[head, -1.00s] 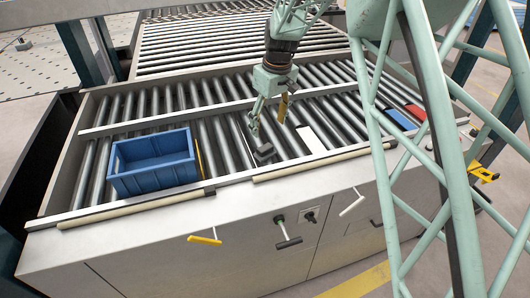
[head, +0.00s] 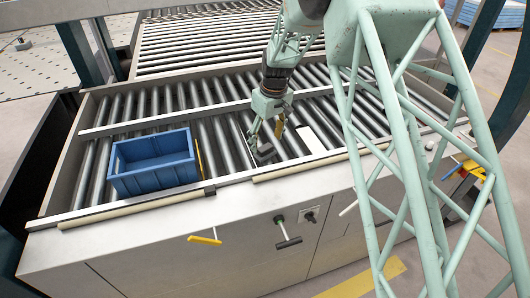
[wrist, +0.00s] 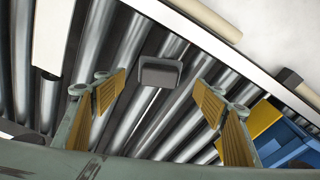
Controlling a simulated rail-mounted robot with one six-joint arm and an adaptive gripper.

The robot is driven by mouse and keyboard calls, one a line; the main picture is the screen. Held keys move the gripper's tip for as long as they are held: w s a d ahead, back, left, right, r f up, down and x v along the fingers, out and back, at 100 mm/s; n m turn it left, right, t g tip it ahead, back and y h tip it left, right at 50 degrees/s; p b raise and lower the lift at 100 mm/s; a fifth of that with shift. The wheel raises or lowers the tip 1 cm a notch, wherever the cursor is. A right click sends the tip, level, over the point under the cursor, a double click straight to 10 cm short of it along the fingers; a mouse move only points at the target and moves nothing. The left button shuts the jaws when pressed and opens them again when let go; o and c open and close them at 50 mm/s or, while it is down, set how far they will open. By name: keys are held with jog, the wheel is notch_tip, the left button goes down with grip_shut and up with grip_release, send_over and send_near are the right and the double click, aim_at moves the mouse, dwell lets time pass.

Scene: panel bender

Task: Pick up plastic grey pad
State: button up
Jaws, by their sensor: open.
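The grey pad (head: 265,153) is a small dark block lying on the conveyor rollers, right of the blue crate. In the wrist view the grey pad (wrist: 159,72) is near the top middle, ahead of the gap between my fingers. My gripper (head: 266,130) hangs just above and behind the pad in the head view, partly overlapping it. In the wrist view my gripper (wrist: 168,108) is open, with a yellow ribbed finger pad on each side and nothing between them. The fingers do not appear to touch the pad.
A blue crate (head: 118,184) stands left on the rollers; its corner shows in the wrist view (wrist: 285,140) beside a yellow piece (wrist: 252,120). A white block (head: 310,140) lies right of the pad. A metal rail (head: 235,180) edges the rollers in front.

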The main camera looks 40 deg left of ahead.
aim_at(265, 147)
dwell(0.3)
jog(key=shift+w+a+f+p, duration=0.15)
jog(key=shift+a+f, duration=0.1)
jog(key=shift+f, duration=1.05)
jog(key=shift+a+f+p, duration=0.15)
jog(key=shift+a+f, duration=0.05)
jog(key=shift+f, duration=1.05)
jog(key=shift+c, duration=0.6)
jog(key=c, duration=0.8)
